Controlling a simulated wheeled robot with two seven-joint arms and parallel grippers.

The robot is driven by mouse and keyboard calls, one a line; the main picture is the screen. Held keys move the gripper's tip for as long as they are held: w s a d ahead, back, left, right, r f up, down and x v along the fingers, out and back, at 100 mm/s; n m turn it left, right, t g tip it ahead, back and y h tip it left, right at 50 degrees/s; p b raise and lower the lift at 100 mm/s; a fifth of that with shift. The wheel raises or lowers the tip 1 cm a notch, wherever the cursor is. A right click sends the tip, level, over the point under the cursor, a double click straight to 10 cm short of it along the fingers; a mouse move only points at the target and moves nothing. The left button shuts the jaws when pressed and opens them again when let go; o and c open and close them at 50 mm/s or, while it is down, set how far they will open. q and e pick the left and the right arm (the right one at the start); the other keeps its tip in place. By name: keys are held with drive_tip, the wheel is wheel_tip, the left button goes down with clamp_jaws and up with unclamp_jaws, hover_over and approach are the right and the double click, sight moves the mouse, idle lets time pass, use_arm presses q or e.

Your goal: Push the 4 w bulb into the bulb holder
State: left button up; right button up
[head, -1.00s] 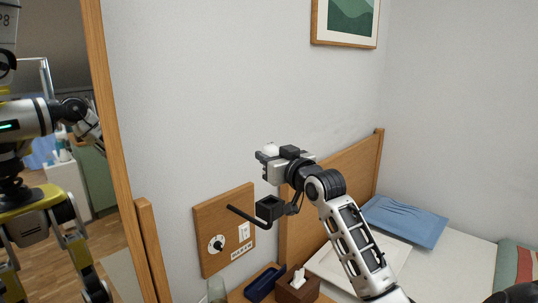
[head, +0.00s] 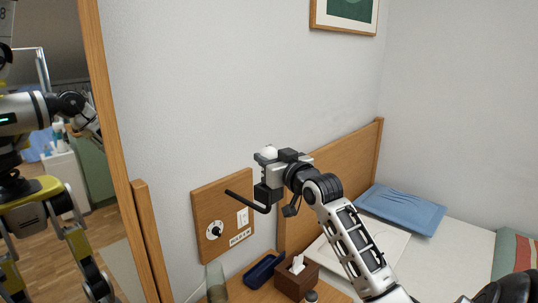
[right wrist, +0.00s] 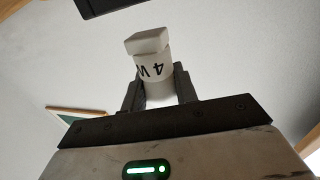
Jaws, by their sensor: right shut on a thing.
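My right gripper (head: 268,164) is shut on the 4 W bulb (head: 266,153), up in front of the wall. In the right wrist view, the white bulb (right wrist: 153,66) stands between the two dark fingers (right wrist: 158,92), its "4 W" print upside down and a squarish block at its end. A black box at the end of a bent rod, which looks like the bulb holder (head: 265,194), shows just below the gripper in the head view. I cannot tell the gap between them. The inside of the holder is hidden. My left gripper does not show directly.
A wooden wall panel (head: 207,203) with a dial and switch is behind the rod. Below are a glass (head: 216,283), a blue tray (head: 262,270) and a tissue box (head: 296,282). The bed with a blue pillow (head: 402,209) is right; a mirror is left.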

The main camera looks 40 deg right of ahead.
drive_tip(key=shift+f, duration=0.35)
idle(0.4)
idle(0.3)
drive_tip(key=shift+p, duration=0.9)
idle(0.6)
drive_tip(key=shift+f+b, duration=0.8)
drive_tip(key=shift+f, duration=0.4)
drive_tip(key=o, duration=1.1)
